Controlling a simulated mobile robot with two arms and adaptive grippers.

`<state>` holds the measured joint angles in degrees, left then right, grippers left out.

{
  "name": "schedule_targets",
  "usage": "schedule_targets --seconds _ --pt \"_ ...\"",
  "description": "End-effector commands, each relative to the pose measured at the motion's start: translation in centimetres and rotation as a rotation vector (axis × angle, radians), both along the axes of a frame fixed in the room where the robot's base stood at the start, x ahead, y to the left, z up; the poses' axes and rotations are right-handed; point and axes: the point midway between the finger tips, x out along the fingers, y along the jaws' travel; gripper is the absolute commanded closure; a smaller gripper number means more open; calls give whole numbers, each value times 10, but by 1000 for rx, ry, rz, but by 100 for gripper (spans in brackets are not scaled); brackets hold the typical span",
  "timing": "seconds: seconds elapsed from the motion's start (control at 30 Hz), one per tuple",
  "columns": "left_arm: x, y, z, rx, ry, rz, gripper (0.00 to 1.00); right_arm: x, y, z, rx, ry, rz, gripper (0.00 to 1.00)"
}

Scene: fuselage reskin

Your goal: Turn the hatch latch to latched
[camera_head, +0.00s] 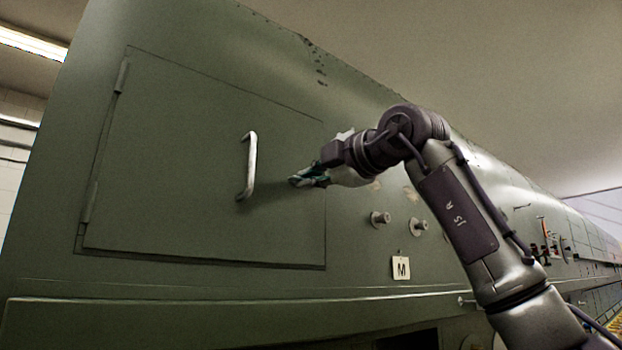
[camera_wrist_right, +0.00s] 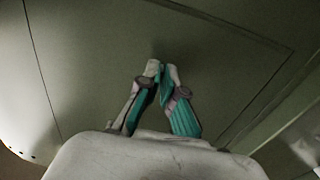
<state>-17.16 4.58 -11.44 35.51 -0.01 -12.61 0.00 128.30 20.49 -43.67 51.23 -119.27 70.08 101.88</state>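The green hatch (camera_head: 185,120) is a flat panel on the fuselage side, with hinges along its left edge and a pale bar handle (camera_head: 249,166) right of its middle. It sits closed in its outline. My right gripper (camera_head: 294,181) points left at the hatch's right edge, right of the handle and apart from it. In the right wrist view my right gripper (camera_wrist_right: 160,74) has its teal fingers drawn together at the tips, close to the panel. No latch can be made out; the fingers may hide it. My left gripper is not in view.
A ledge (camera_head: 200,312) runs under the hatch. More fittings (camera_head: 550,245) line the fuselage at far right. The area left of the handle is clear.

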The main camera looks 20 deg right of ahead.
Motion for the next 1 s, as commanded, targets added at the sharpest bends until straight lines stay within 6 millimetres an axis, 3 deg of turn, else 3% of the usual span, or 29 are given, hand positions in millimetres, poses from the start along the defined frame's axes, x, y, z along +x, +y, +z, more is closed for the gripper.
schedule_targets --seconds 0.23,0.3,0.4,0.77,1.0 --pt "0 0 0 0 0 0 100 0 -1 1 3 -1 -1 100" --pt "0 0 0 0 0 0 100 0 -1 1 3 -1 -1 83" --pt "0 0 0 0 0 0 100 0 -1 0 2 0 -1 70" --pt "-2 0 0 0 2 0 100 -5 -3 0 0 -1 0 70" --pt "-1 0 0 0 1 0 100 -44 -18 1 0 -4 -1 70"
